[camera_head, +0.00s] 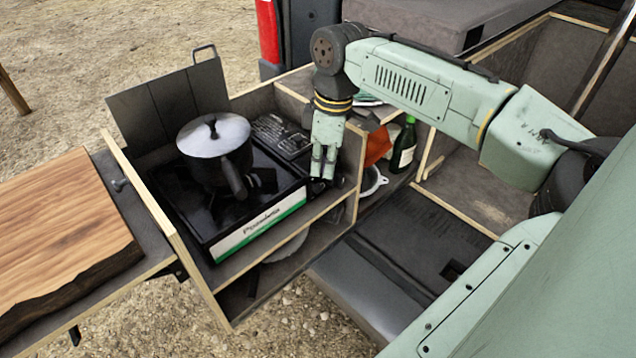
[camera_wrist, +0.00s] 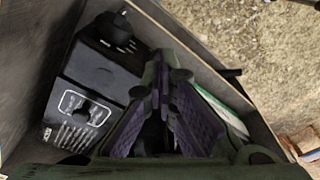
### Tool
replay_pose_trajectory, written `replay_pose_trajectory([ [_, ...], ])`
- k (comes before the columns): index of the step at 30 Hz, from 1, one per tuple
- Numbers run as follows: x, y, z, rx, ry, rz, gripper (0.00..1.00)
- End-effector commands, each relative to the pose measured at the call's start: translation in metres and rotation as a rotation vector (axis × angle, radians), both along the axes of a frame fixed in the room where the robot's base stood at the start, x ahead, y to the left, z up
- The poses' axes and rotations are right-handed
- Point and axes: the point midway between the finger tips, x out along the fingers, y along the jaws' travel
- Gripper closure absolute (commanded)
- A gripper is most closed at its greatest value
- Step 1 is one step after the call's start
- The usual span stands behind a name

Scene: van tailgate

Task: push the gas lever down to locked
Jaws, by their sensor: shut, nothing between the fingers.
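A black camping stove (camera_head: 207,222) with a white and green front label stands in a wooden box compartment. My gripper (camera_head: 322,178) points down at the stove's right end, close to its front right corner. Its fingers are shut with nothing between them. In the wrist view my gripper (camera_wrist: 161,80) covers the middle, and the stove's black cover with white print (camera_wrist: 75,125) shows to the left of the fingers. The gas lever cannot be made out in either view; the gripper may hide it. I cannot tell whether the fingers touch the stove.
A pot with a lid (camera_head: 214,135) sits on the stove, its handle towards the front. A folded windshield (camera_head: 165,105) stands behind. A wooden partition (camera_head: 352,165) is close to the right of my gripper. A green bottle (camera_head: 403,148) stands beyond it. A wooden board (camera_head: 60,230) lies left.

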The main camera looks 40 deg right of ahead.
Motion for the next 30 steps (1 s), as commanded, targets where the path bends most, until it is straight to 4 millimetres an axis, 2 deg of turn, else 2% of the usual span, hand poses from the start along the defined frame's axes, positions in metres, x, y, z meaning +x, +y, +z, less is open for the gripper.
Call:
replay_pose_trajectory([
  [6,0.001,0.002,-0.026,-0.001,0.002,0.001,1.00],
  [12,0.002,0.002,-0.034,-0.001,0.001,0.001,1.00],
  [23,0.002,0.003,-0.035,0.000,0.000,0.001,1.00],
  [30,0.003,0.004,-0.061,0.004,-0.002,0.001,1.00],
])
